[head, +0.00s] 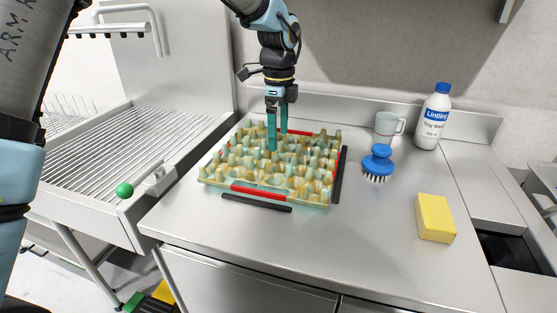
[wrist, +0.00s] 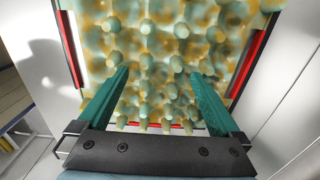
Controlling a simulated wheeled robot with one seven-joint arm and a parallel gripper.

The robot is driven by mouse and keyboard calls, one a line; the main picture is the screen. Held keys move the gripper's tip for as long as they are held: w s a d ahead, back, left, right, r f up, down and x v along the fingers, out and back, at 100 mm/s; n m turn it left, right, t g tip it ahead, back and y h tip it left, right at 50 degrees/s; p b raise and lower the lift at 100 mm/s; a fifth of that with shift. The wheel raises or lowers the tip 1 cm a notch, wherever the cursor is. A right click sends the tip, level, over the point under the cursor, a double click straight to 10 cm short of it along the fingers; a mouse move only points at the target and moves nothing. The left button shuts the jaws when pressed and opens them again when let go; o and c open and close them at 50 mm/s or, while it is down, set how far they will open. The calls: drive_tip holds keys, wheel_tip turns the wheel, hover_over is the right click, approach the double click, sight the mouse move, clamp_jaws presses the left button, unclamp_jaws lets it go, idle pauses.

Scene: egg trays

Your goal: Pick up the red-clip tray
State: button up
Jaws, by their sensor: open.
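The red-clip tray (head: 214,174) is a pale yellow-green egg tray with brown stains, lying flat on the steel counter. Red clips show on its front edge (head: 258,192) and back edge in the head view. The tray fills the upper part of the wrist view (wrist: 170,75), with red strips along its left, right and lower edges. My gripper (head: 278,140) points down over the back middle part of the tray, its two teal fingers apart. In the wrist view the open fingers (wrist: 160,80) have the tray's bumps between and beyond them. I cannot tell whether the fingertips touch the tray.
Black bars lie along the tray's front (head: 257,203) and right side (head: 341,174). To the right are a blue brush (head: 378,160), a white mug (head: 386,125), a white bottle (head: 433,118) and a yellow sponge (head: 435,218). A ribbed steel rack (head: 110,145) stands left. Counter between brush and sponge is clear.

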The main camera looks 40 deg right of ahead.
sight(278, 159)
drive_tip(key=shift+w+f+p, duration=0.1)
drive_tip(key=shift+f+p, duration=0.8)
drive_tip(key=shift+f, duration=1.7)
drive_tip(key=c, duration=1.5)
clamp_jaws()
drive_tip(key=shift+r, duration=0.15)
